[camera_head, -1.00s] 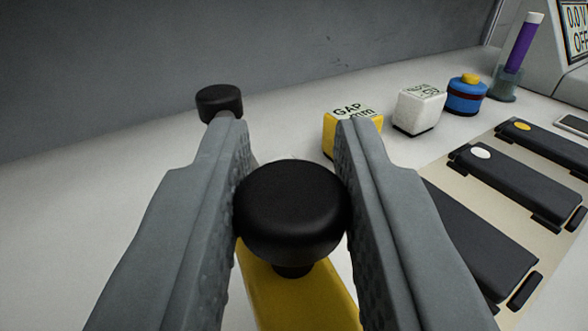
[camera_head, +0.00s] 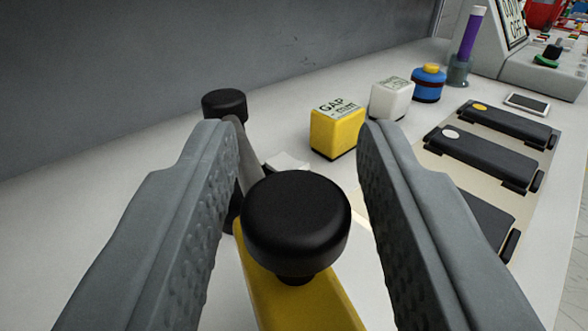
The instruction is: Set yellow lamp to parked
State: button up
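The yellow lamp is seen from close up, as a yellow body (camera_head: 290,305) with a round black knob (camera_head: 296,222) on top. The knob stands between my gripper's (camera_head: 293,150) two grey fingers, with a gap on each side. The gripper is open. A second black knob (camera_head: 225,104) stands farther back on the left, with a grey bar running down from it behind the near knob. The lower part of the yellow body is out of the picture, and I cannot tell the lamp's setting.
A yellow cube (camera_head: 337,132) marked GAP, a white cube (camera_head: 389,99) and a blue round part (camera_head: 429,85) stand on the white table. Dark modules (camera_head: 484,155) lie on a beige panel at right. A grey wall (camera_head: 200,50) rises behind.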

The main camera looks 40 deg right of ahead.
jog(key=shift+o, duration=0.3)
jog(key=shift+f, duration=0.1)
jog(key=v, duration=1.7)
jog(key=shift+s, duration=0.2)
jog(key=shift+a, duration=0.1)
